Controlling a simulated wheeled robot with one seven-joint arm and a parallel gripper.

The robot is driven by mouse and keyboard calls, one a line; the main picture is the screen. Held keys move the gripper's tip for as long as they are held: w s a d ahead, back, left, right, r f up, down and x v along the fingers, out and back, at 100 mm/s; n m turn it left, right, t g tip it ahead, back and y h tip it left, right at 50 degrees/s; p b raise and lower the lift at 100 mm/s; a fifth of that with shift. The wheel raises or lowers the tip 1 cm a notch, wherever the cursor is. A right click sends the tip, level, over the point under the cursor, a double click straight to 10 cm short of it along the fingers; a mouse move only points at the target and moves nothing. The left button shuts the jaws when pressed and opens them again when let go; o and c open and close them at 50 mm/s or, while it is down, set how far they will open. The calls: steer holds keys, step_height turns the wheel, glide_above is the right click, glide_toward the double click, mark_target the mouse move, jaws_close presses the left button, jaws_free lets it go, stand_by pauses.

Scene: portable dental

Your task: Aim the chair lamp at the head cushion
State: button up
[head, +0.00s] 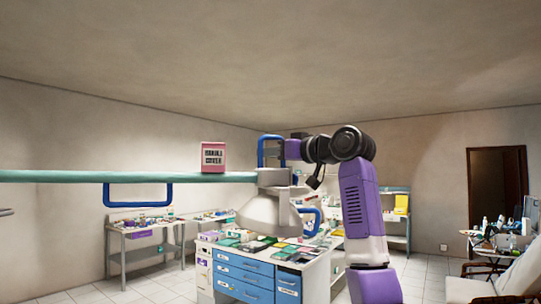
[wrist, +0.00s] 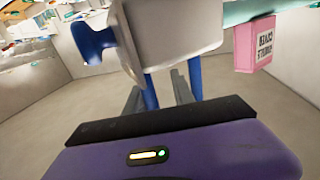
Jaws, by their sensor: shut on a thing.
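The chair lamp has a grey, shade-like head (head: 268,212) at the end of a teal boom (head: 120,176). One blue handle (head: 262,146) stands up from the lamp head and another (head: 312,222) sticks out on its right. My gripper (head: 282,149) is shut on the upper handle. In the wrist view my gripper (wrist: 158,93) has its fingers at the blue handle (wrist: 195,78), with the lamp's pale housing (wrist: 175,38) just beyond. A pale reclined chair (head: 510,278) is partly in view at lower right. I cannot make out its head cushion.
A pink sign (head: 213,157) stands on the boom, and a blue loop (head: 137,203) hangs below it. A blue-drawer cabinet (head: 243,278) with a cluttered top stands beneath the lamp. A side table (head: 490,240) with bottles is at right. Floor shows between cabinet and chair.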

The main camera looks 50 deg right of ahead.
steer(key=s+b, duration=0.2)
steer(key=s, duration=0.5)
steer(key=shift+s+a+b, duration=0.2)
steer(key=shift+a+b, duration=0.2)
steer(key=shift+a, duration=0.05)
steer(key=s+d, duration=0.2)
steer(key=s, duration=0.6)
steer(key=shift+s+d, duration=0.2)
steer(key=shift+s, duration=0.05)
stand_by(0.3)
steer(key=shift+c, duration=0.4)
